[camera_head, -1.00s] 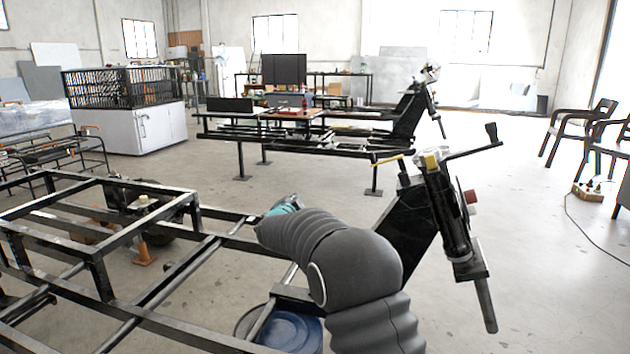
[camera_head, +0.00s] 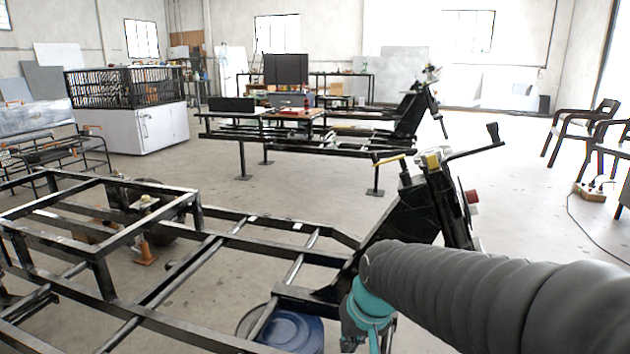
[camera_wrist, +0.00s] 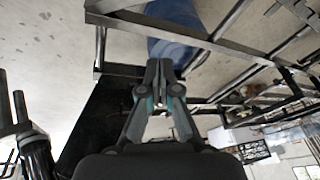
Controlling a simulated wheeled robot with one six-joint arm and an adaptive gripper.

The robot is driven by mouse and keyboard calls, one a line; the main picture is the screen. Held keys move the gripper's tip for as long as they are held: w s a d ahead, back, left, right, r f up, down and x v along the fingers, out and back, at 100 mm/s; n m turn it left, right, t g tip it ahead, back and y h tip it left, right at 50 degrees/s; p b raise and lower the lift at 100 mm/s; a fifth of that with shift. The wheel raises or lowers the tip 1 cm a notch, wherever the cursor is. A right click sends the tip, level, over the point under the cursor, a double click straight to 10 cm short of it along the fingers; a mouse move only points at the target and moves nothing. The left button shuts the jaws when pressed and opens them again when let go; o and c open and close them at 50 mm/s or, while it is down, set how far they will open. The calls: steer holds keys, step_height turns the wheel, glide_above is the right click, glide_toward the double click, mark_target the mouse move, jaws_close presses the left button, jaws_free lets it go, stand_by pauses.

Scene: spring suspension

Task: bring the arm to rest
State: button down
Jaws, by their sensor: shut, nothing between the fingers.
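My arm (camera_head: 480,290) is covered in a dark grey ribbed sleeve. It comes in from the lower right of the head view and reaches left across the front of the black vehicle frame (camera_head: 225,243). A teal wrist part (camera_head: 368,308) hangs down at its end, and the fingers are out of sight there. In the wrist view my gripper (camera_wrist: 158,68) shows with its fingertips together and nothing between them. Past the tips are the frame's black bars (camera_wrist: 215,44) and a blue drum (camera_wrist: 180,20). I cannot tell the exact gap to the bars.
The steering column (camera_head: 440,195) with its handlebar stands just behind my arm. The blue drum (camera_head: 290,330) is on the floor under the frame, left of my wrist. A second frame (camera_head: 300,135), a white cabinet (camera_head: 150,128) and chairs (camera_head: 580,130) stand farther back. Floor at centre right is open.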

steer(key=s+d+r+t+h, duration=0.1)
steer(key=s+d+r, duration=0.1)
steer(key=s+d, duration=0.2)
steer(key=s+d+r+m+t+h, duration=0.1)
steer(key=s+d, duration=0.4)
steer(key=s, duration=0.5)
steer(key=shift+d+r, duration=0.25)
steer(key=shift+r, duration=0.2)
